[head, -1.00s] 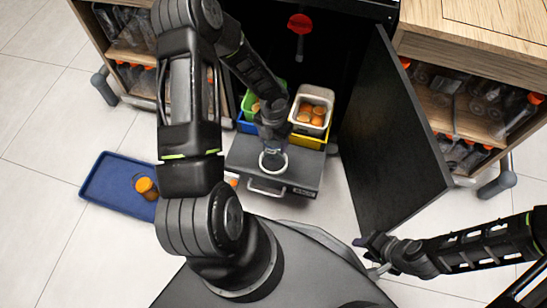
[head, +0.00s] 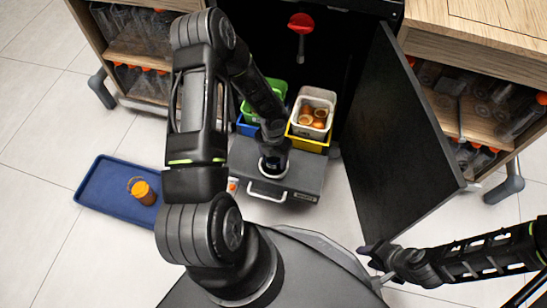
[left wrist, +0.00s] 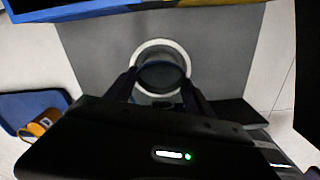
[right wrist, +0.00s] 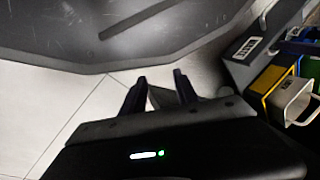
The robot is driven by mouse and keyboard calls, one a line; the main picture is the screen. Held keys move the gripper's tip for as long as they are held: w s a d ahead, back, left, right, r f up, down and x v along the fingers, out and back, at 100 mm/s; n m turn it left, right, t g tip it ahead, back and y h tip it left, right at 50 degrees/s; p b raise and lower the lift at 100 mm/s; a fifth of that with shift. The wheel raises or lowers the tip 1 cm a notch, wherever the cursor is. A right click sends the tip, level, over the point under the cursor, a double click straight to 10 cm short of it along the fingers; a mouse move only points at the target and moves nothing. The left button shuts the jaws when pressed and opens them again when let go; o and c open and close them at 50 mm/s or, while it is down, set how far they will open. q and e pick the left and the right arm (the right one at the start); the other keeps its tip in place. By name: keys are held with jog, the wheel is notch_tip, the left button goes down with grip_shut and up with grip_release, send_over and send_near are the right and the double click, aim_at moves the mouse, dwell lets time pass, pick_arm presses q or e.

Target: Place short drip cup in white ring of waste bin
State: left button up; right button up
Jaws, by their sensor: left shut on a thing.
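The grey waste bin (head: 307,170) sits low in front of the open cabinet, with a pale handle on its front. Its white ring (left wrist: 165,42) shows on the grey top in the left wrist view. The dark short drip cup (left wrist: 160,76) is between the fingertips of my left gripper (left wrist: 158,88), which is shut on it. The cup lies within the ring's outline; how deep it sits I cannot tell. In the head view my left gripper (head: 273,164) hides most of the ring and cup. My right gripper (right wrist: 160,80) is open and empty near the door's lower edge.
A black cabinet door (head: 400,140) stands open right of the bin. Behind the bin are green (head: 277,88), blue and yellow bins and a white container (head: 318,98) with orange-brown items. A blue tray (head: 100,190) with an orange-lidded jar (head: 144,193) lies left on the floor.

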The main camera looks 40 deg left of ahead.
pick_arm(q)
jog(key=shift+f, duration=0.1)
jog(key=o, duration=1.4)
jog(key=shift+c, duration=0.2)
notch_tip(320, 180, up, 12)
jog(key=p, duration=0.5)
jog(key=shift+p, duration=0.3)
jog(key=shift+d, duration=0.1)
